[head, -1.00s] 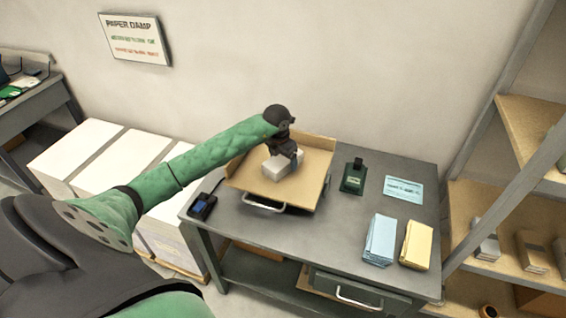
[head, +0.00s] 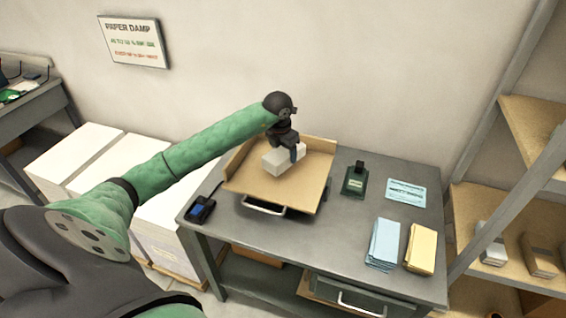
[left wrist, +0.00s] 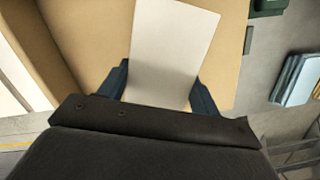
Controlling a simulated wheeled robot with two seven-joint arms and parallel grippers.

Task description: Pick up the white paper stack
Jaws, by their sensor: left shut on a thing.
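The white paper stack (head: 285,158) is over the tan tray (head: 305,192) on the grey table. My left gripper (head: 289,147) is shut on the stack, with its fingers on either side. In the left wrist view the white stack (left wrist: 172,50) lies between the two dark fingers (left wrist: 160,88), above the tan tray surface. I cannot tell whether the stack's underside touches the tray. My right gripper is not in view.
Shelves (head: 525,200) stand at right.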

